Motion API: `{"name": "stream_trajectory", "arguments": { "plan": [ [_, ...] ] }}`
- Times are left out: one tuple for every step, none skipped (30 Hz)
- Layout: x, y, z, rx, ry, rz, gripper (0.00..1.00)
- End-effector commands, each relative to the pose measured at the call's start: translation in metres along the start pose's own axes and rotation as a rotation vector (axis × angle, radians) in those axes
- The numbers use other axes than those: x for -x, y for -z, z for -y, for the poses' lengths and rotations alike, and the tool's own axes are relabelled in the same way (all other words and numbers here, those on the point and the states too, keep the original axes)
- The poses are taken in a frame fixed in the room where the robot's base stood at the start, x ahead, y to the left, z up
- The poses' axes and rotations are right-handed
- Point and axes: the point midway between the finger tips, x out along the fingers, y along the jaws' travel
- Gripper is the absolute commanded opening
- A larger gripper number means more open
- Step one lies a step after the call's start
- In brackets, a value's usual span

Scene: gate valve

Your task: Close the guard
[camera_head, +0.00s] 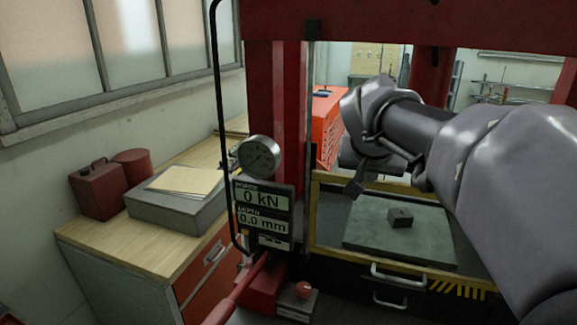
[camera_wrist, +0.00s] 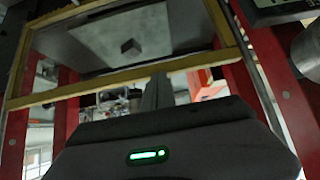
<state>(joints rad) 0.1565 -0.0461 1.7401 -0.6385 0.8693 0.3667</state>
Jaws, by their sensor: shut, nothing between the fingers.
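The guard (camera_head: 314,222) is a yellow-edged frame on the front of the red press, with a grey handle (camera_head: 398,276) low on it. Through it I see a grey plate (camera_head: 370,240) with a small dark block (camera_head: 400,217) on it. In the wrist view the guard's yellow edge (camera_wrist: 110,82) crosses the upper part, with the block (camera_wrist: 130,46) beyond. My gripper (camera_head: 356,188) is shut and empty, in front of the guard's upper part; it also shows in the wrist view (camera_wrist: 158,78). I cannot tell whether it touches the frame. My arm hides the guard's right side.
A gauge (camera_head: 260,156) and a display panel (camera_head: 263,212) reading 0 kN and 0.0 mm are on the press's left column (camera_head: 278,100). A red lever (camera_head: 238,293) is below. A wooden bench (camera_head: 140,240) with a red can (camera_head: 98,190) stands at left.

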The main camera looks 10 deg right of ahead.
Motion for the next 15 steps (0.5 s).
{"name": "stream_trajectory", "arguments": {
  "plan": [
    [-0.0048,-0.0044,-0.0001,0.001,0.0,-0.001,0.0],
    [-0.0053,-0.0048,-0.0001,0.001,0.0,-0.001,0.0],
    [-0.0056,-0.0051,-0.0001,0.0,0.0,-0.001,0.0],
    [-0.0055,-0.0051,-0.0001,0.0,0.0,-0.001,0.0],
    [-0.0054,-0.0051,-0.0001,0.0,0.0,0.0,0.0],
    [-0.0052,-0.0049,-0.0001,0.0,0.0,0.0,0.0],
    [-0.005,-0.0048,-0.0001,0.0,0.0,0.001,0.0],
    [-0.005,-0.0048,-0.0001,0.0,-0.001,0.001,0.0],
    [-0.005,-0.0049,-0.0001,0.0,-0.001,0.002,0.0],
    [-0.0051,-0.005,-0.0001,0.0,-0.001,0.002,0.0],
    [-0.0052,-0.0051,-0.0001,0.0,-0.001,0.002,0.0],
    [-0.0053,-0.0053,-0.0001,0.0,-0.001,0.003,0.0],
    [-0.0052,-0.0052,-0.0001,0.0,-0.001,0.003,0.0],
    [-0.0046,-0.0045,-0.0002,0.0,-0.001,0.003,0.0],
    [-0.0022,-0.0016,-0.0002,0.0,-0.001,0.003,0.0]
  ]
}}
